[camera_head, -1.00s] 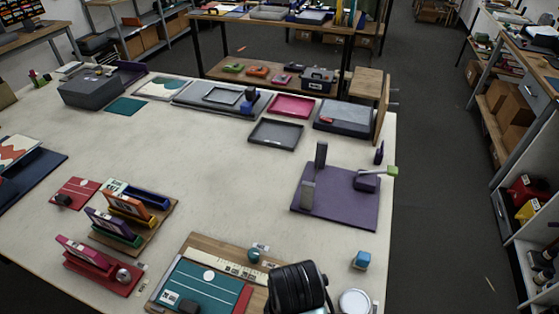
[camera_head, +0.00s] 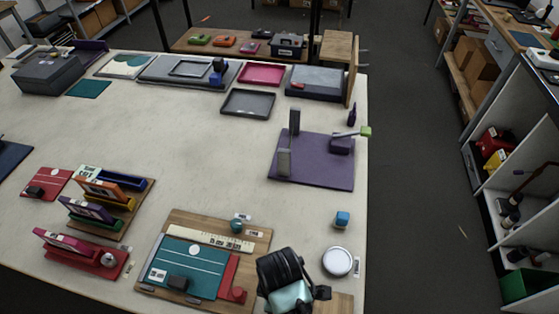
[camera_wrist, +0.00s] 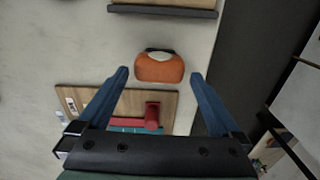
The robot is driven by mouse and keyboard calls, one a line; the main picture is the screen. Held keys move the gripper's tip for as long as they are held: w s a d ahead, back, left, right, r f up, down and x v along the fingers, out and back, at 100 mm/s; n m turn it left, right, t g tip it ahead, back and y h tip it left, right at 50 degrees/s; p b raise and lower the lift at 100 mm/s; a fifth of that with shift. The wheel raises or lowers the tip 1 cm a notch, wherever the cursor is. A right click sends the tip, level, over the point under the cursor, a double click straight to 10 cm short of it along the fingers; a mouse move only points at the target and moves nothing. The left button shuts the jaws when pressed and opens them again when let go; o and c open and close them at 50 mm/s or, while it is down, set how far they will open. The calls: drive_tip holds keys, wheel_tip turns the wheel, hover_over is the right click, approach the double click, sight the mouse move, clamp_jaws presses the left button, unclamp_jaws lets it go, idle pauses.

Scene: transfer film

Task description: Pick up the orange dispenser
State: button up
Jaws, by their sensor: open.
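The orange dispenser (camera_wrist: 160,67) shows in the wrist view as a rounded orange body with a pale top and a dark strip along its far edge. It stands on the pale table, ahead of my gripper (camera_wrist: 160,75). The two blue fingers are spread wide and empty, with their tips on either side of the dispenser in the picture. I see no contact. In the head view my gripper (camera_head: 285,278) is at the bottom, right of the wooden board. I cannot make out the dispenser there; the gripper probably covers it.
The wooden board (camera_head: 257,236) with a teal mat and red strip lies left of my gripper. A purple mat (camera_head: 325,175) lies farther back. The table's middle is clear.

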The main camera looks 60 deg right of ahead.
drive_tip(key=shift+f, duration=1.55)
drive_tip(key=c, duration=1.2)
